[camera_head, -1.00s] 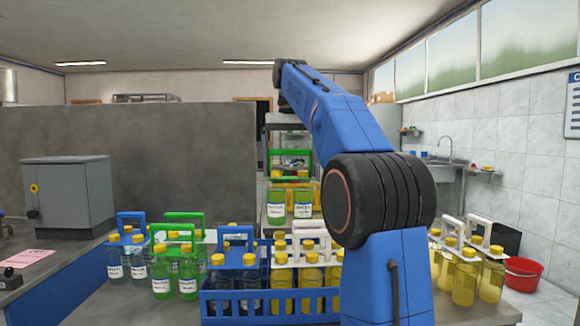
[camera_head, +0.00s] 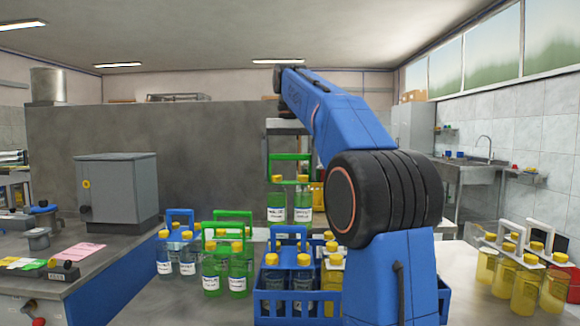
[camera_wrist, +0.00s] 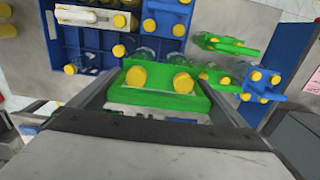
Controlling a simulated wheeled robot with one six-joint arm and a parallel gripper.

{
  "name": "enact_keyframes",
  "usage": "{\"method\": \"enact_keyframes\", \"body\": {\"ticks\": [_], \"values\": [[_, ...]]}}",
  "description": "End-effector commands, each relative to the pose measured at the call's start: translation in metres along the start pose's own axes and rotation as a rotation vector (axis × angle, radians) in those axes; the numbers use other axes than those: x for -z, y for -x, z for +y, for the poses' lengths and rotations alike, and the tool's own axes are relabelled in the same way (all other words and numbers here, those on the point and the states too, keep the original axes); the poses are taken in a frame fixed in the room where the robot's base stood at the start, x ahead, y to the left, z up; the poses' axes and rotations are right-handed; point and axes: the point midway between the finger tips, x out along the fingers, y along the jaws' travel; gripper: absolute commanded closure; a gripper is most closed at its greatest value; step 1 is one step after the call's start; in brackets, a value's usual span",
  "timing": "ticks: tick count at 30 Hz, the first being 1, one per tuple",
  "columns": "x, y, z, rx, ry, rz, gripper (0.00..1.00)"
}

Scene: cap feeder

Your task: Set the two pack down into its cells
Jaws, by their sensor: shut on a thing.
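My gripper (camera_head: 290,152) is shut on a green two pack (camera_head: 276,208), which hangs upright with two yellow-capped green bottles. In the wrist view the pack's green carrier (camera_wrist: 155,98) lies between my fingers, with its two caps facing the camera. The blue crate (camera_head: 292,309) with its cells stands on the table, nearer to the head camera than the held pack. In the wrist view the crate (camera_wrist: 52,48) is at the upper left, beyond the pack. It holds a blue pack (camera_head: 290,262) and a white pack (camera_wrist: 95,16). My arm hides the crate's right part in the head view.
A green pack (camera_head: 227,262) and a blue pack (camera_head: 178,250) stand left of the crate. White-handled packs of yellow bottles (camera_head: 525,270) stand at the right. A grey box (camera_head: 116,192) and a pink sheet (camera_head: 78,252) are at the left.

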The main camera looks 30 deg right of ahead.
Motion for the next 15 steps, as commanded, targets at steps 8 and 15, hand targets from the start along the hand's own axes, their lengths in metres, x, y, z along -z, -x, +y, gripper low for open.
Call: {"method": "enact_keyframes", "body": {"ticks": [8, 15], "values": [[-0.001, -0.021, 0.000, 0.000, 0.000, 0.001, 0.52], [-0.001, -0.039, 0.000, 0.000, 0.000, 0.000, 0.52]]}}
